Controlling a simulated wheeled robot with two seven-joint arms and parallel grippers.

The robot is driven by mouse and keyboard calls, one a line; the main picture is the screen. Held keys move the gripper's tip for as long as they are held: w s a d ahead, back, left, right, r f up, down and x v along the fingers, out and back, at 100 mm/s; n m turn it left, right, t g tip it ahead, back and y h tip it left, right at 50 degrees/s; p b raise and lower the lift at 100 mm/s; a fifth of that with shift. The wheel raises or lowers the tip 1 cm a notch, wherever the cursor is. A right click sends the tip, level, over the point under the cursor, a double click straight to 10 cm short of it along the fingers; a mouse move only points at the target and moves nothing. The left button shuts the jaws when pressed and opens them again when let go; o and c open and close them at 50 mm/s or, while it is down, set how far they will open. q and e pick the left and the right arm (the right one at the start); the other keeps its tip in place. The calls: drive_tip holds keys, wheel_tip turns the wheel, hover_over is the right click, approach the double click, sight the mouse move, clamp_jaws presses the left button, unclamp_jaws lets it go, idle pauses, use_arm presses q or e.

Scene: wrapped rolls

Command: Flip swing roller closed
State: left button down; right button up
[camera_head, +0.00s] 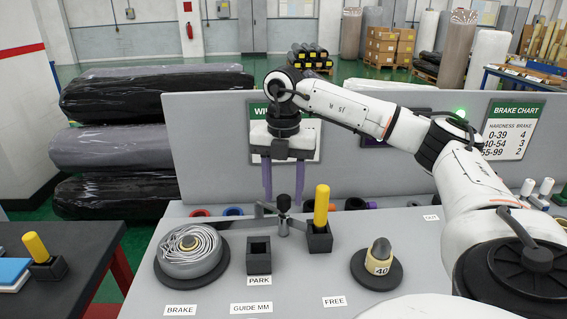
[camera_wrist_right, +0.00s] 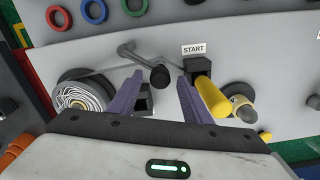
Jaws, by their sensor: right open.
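The swing roller (camera_head: 284,219) is a grey metal arm with a dark round knob, standing at the back of the grey worktop. Its bar reaches left toward the wound roll (camera_head: 190,248) on the BRAKE disc. In the right wrist view the bent bar and dark knob (camera_wrist_right: 160,76) show between the finger lines. My right gripper (camera_head: 283,196) points down over the knob. Its two purple fingers are apart, with nothing visibly held. Whether they touch the knob is unclear. My left gripper is not in view.
A yellow handle (camera_head: 321,205) stands in a black block right of the swing roller. An empty PARK block (camera_head: 258,260) is in front. A spool marked 40 (camera_head: 378,262) stands on the FREE disc. A grey upright panel (camera_head: 210,150) rises behind the worktop.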

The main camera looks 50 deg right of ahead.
wheel_tip(320, 180, up, 10)
drive_tip(key=p, duration=0.1)
drive_tip(key=shift+r, duration=0.15)
idle(0.8)
